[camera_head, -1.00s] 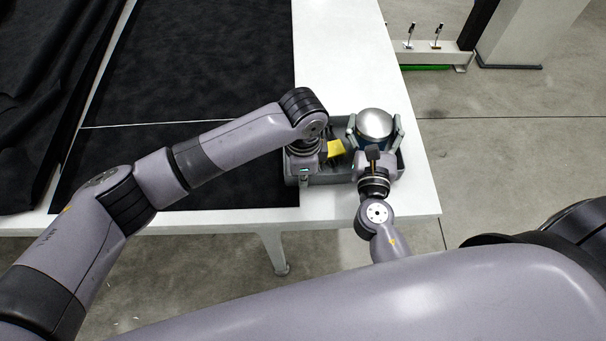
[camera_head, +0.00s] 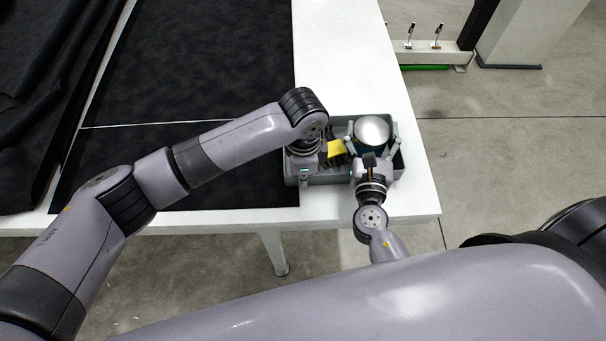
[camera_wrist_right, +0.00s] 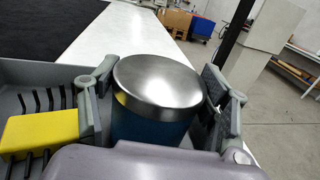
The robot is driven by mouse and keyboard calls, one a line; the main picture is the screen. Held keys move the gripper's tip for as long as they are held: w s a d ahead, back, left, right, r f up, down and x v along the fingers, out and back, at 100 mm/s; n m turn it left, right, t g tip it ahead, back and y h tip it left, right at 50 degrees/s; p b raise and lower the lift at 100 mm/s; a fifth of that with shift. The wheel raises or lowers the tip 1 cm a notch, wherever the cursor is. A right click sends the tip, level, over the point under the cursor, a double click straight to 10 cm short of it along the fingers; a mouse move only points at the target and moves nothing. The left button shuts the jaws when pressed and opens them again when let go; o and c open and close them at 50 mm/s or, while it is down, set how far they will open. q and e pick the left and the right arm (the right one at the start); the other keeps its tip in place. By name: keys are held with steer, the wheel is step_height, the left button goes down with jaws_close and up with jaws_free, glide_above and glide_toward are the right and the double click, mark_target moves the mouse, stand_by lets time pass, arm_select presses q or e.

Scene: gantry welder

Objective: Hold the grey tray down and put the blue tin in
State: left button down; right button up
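The blue tin (camera_head: 371,130) has a shiny metal lid and stands upright between the fingers of my right gripper (camera_head: 371,140). The right wrist view shows its blue side (camera_wrist_right: 150,130) with a finger close on each side; the gripper looks shut on it. The tin is over or inside the right part of the grey tray (camera_head: 332,180); its bottom is hidden, so I cannot tell whether it touches the floor. My left gripper (camera_head: 303,172) is at the tray's left end, pointing down; its fingers are mostly hidden and I cannot tell their opening.
A yellow block (camera_head: 336,148) lies in the tray beside dark prongs, left of the tin. The tray is near the front right corner of a white table (camera_head: 350,60). Black cloth (camera_head: 200,60) covers the table to the left. The table behind the tray is clear.

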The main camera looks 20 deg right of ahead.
steer(key=o, duration=0.4)
steer(key=shift+f, duration=0.1)
steer(key=shift+r, duration=5.05)
arm_select(q)
steer(key=c, duration=1.7)
jaws_free()
step_height(320, 180, up, 12)
